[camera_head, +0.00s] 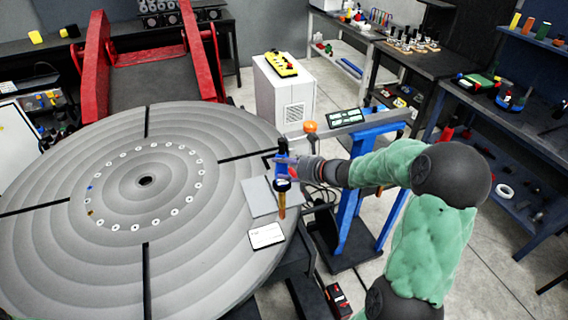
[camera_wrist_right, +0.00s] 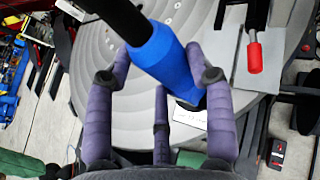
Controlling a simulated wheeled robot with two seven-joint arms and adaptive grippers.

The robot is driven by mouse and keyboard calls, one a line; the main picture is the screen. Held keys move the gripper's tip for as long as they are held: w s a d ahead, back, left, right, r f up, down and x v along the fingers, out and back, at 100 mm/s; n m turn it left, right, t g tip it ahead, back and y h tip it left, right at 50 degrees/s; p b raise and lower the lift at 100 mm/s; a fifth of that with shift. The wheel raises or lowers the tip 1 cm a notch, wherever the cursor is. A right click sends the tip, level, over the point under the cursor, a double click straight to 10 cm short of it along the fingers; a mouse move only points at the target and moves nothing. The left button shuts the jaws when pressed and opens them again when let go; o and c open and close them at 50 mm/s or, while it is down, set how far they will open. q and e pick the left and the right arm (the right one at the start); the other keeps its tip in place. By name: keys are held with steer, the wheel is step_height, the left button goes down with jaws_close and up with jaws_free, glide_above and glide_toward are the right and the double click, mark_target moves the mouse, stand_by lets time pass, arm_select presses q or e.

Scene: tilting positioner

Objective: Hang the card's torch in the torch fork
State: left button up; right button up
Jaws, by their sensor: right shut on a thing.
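My right gripper (camera_head: 287,164) is over the right edge of the round grey table (camera_head: 75,190). It is shut on a torch with a blue handle (camera_head: 282,151). In the right wrist view, the gripper's purple fingers (camera_wrist_right: 160,95) are around the blue handle (camera_wrist_right: 170,60), and a black part runs up from it. A white card (camera_head: 267,236) lies on the table below and is partly hidden by the torch in the wrist view (camera_wrist_right: 188,115). I cannot make out the fork for certain. My left gripper is not in view.
A blue stand (camera_head: 347,210) with a grey beam and an orange ball (camera_head: 310,127) stands beside the table. A grey plate (camera_head: 257,197) is near the card. The wrist view shows a red-ended black tool (camera_wrist_right: 255,57). A white cabinet (camera_head: 284,92) stands behind.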

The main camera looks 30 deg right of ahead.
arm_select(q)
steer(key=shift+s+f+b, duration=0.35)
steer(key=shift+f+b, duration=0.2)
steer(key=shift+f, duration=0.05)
arm_select(e)
steer(key=s+a, duration=0.1)
steer(key=s, duration=0.6)
steer(key=shift+a+r, duration=0.15)
steer(key=shift+a, duration=0.1)
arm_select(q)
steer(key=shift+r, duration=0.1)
arm_select(e)
steer(key=shift+w+r, duration=0.1)
